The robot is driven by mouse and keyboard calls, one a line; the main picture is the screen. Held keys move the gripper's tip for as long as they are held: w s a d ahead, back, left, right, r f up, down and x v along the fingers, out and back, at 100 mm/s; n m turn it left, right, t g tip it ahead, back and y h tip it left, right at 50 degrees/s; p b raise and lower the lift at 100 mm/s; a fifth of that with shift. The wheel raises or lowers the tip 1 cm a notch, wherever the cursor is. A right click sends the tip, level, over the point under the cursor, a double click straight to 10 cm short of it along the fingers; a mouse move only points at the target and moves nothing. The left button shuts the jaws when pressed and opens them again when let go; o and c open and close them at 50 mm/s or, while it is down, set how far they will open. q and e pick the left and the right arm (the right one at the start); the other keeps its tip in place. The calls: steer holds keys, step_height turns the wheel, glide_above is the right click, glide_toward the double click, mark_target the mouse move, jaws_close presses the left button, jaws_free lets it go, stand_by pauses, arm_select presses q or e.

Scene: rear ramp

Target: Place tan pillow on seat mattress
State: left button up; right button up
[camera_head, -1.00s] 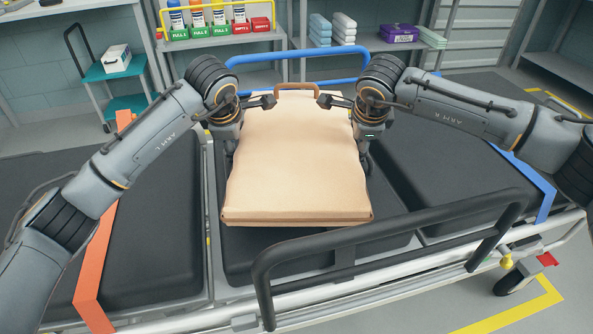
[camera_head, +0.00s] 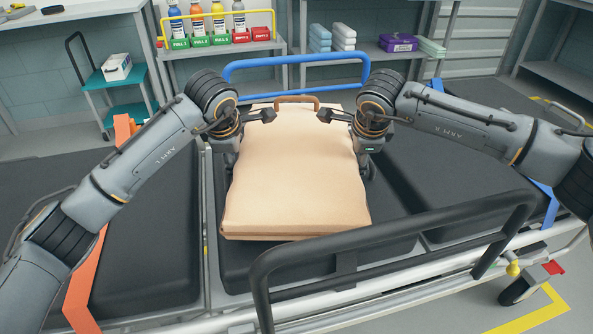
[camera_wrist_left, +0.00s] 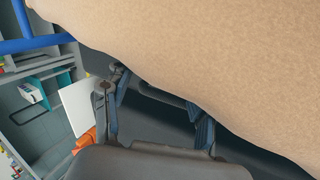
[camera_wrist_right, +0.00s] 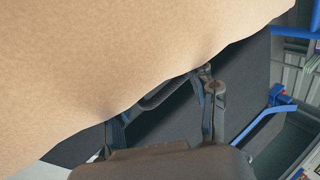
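The tan pillow (camera_head: 297,175) lies flat over the middle black seat mattress (camera_head: 232,262) in the head view. Whether it rests on the mattress or hovers slightly cannot be told. My left gripper (camera_head: 250,140) is at its left side and my right gripper (camera_head: 345,140) at its right side, near the far end. In the left wrist view the pillow (camera_wrist_left: 210,60) covers the fingertips, and the left fingers (camera_wrist_left: 160,110) are spread apart. The right wrist view shows the right fingers (camera_wrist_right: 165,105) also spread, with the pillow (camera_wrist_right: 110,60) creased against them.
A black guard rail (camera_head: 390,235) crosses in front of the mattress. A blue rail (camera_head: 295,65) stands behind it. Black mattresses with an orange strap (camera_head: 85,280) and a blue strap (camera_head: 545,205) lie left and right. Shelves with bottles (camera_head: 218,22) stand behind.

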arm_select(q)
steer(key=shift+o, duration=0.4)
steer(key=shift+d+r, duration=0.2)
arm_select(e)
steer(key=shift+s+a+r, duration=0.1)
steer(key=shift+s+a, duration=0.05)
steer(key=shift+a, duration=0.15)
arm_select(q)
steer(key=o, duration=0.3)
steer(key=shift+a+r, duration=0.1)
steer(key=shift+a, duration=0.2)
arm_select(e)
steer(key=shift+d, duration=0.25)
arm_select(q)
steer(key=shift+o, duration=0.6)
steer(key=shift+a, duration=0.45)
arm_select(e)
steer(key=shift+d, duration=0.4)
steer(key=o, duration=0.5)
steer(key=shift+d, duration=0.1)
arm_select(q)
steer(key=shift+a, duration=0.15)
